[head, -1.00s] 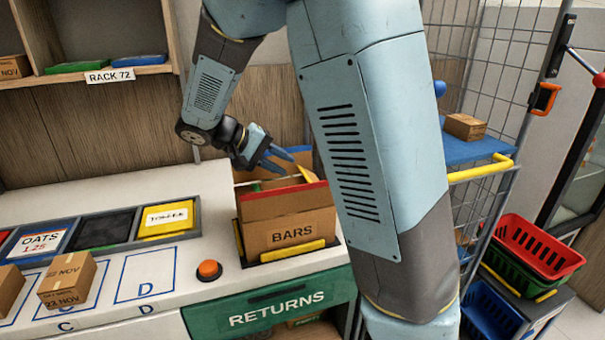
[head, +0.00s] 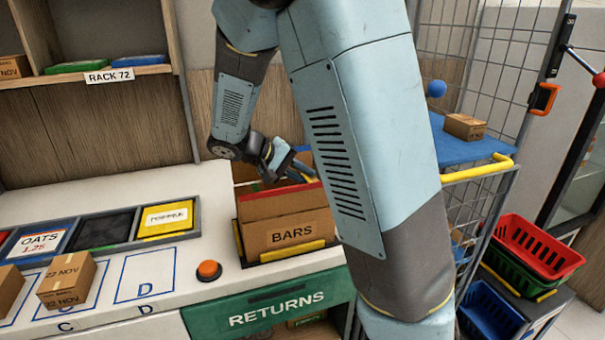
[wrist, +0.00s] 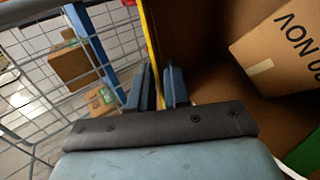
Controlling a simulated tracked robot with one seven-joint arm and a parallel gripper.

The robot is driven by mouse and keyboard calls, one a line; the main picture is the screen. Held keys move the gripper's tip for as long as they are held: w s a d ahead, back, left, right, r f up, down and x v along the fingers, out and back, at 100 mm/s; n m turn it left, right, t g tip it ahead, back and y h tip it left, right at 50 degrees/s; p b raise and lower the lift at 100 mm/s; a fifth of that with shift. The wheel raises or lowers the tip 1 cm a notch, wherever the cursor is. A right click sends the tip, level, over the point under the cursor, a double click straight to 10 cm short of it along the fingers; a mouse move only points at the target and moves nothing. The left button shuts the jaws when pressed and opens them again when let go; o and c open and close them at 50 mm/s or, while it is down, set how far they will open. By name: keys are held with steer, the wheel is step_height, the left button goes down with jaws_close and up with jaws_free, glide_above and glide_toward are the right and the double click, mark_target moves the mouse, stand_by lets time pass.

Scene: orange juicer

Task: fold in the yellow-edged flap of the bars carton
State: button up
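The bars carton (head: 290,234) stands on the white counter in the head view, with a red-edged flap (head: 262,193) across its front. In the wrist view the yellow edge (wrist: 152,45) of a carton flap runs upright from the top down between my two fingers. My gripper (head: 308,176) is at the carton's back right, partly hidden by my arm. In the wrist view my gripper (wrist: 160,82) is parted, one finger on each side of the yellow edge; firm contact is not clear. The yellow-edged flap is hidden by my arm in the head view.
A small box (wrist: 285,50) marked NOV is in the carton, with a green thing (wrist: 305,155) near it. A wire cage cart (head: 480,60) stands at the right. An orange button (head: 209,270) is left of the carton.

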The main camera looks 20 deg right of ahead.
jaws_close()
steer(key=shift+a+f+h, duration=0.2)
steer(key=shift+f+h, duration=0.15)
steer(key=shift+h, duration=0.4)
steer(key=shift+a+f+h, duration=0.2)
steer(key=shift+f+h, duration=0.15)
steer(key=shift+h, duration=0.4)
steer(key=shift+o, duration=1.4)
jaws_free()
steer(key=v, duration=1.3)
steer(key=shift+w+a+r, duration=0.1)
steer(key=shift+a, duration=0.3)
